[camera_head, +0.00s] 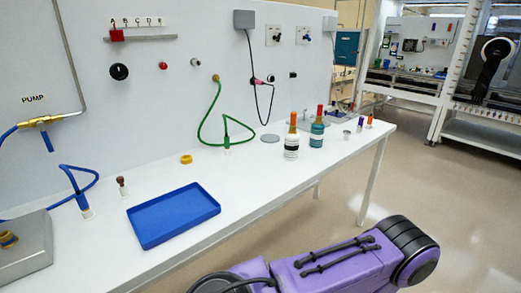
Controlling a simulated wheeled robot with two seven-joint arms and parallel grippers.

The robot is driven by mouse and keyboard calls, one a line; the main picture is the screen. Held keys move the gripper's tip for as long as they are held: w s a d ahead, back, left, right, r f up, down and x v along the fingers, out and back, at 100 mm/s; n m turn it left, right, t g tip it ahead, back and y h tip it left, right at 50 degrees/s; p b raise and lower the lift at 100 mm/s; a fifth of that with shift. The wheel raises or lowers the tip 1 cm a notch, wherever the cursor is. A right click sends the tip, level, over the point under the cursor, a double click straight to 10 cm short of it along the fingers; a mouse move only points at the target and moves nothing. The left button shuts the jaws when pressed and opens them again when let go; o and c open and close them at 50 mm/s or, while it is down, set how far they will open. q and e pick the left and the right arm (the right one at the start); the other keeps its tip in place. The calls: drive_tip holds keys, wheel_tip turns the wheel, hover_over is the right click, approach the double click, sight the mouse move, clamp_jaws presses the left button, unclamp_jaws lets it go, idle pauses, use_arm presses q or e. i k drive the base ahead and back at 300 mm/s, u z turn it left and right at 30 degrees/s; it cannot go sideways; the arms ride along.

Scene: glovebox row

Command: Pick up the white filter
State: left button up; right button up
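I cannot single out the white filter for certain. A small white cylinder (86,211) stands on the bench at the end of the blue hose. Another small pale piece (227,149) sits at the lower end of the green hose. A flat round grey disc (270,138) lies on the bench near the wall panel. Neither of my grippers shows; only a purple arm link of mine is at the lower right, in front of the bench.
Bare bench lies right of the tray.

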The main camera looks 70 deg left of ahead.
sight(292, 138)
drive_tip(key=z, duration=0.05)
drive_tip(key=k, duration=0.2)
drive_tip(key=u, duration=1.25)
